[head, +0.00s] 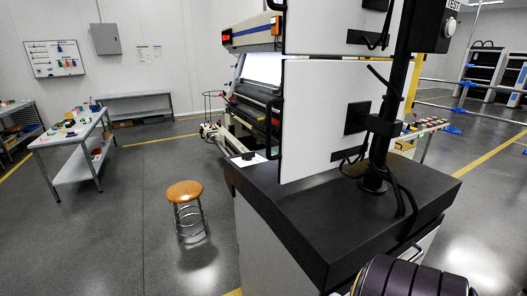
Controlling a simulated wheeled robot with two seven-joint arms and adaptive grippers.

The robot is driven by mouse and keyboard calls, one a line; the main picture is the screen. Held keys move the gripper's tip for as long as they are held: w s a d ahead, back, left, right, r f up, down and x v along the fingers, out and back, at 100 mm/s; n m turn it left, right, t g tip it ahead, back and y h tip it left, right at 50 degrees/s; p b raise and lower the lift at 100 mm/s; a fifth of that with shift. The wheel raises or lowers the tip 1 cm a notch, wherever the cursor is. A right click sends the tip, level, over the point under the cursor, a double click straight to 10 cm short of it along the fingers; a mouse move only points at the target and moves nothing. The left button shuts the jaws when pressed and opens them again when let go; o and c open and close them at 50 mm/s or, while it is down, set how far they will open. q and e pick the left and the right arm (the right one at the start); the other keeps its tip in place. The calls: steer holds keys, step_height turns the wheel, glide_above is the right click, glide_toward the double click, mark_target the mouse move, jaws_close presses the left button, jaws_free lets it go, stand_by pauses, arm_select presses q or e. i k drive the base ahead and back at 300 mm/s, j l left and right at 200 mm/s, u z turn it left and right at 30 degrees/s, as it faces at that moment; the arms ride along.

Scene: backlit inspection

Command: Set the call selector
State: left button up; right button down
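I cannot make out for certain which part is the call selector. A dark control box (431,30) marked "TEST" is at the top right, on a black post (391,110), cut by the upper edge of the view. A small round light-rimmed part (450,27) sits on its right side; I cannot tell its setting. Neither of my grippers is in the head view.
The post stands on a black-topped cabinet (310,215), with loose cables around it. Large white panels (325,120) and a press-like machine (255,105) stand behind. A wooden stool (184,191) and a work table (75,132) are left. Open floor lies between them.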

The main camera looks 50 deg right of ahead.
mark_target(248, 156)
steer(key=i+z, duration=0.15)
steer(key=z, duration=0.3)
steer(key=i+z, duration=0.15)
steer(key=z, duration=0.3)
steer(key=i+j+z, duration=0.1)
steer(key=z, duration=0.35)
steer(key=i+j+z, duration=0.2)
steer(key=i+z, duration=0.2)
steer(key=i+j+z, duration=0.1)
steer(key=z, duration=0.35)
steer(key=j, duration=0.1)
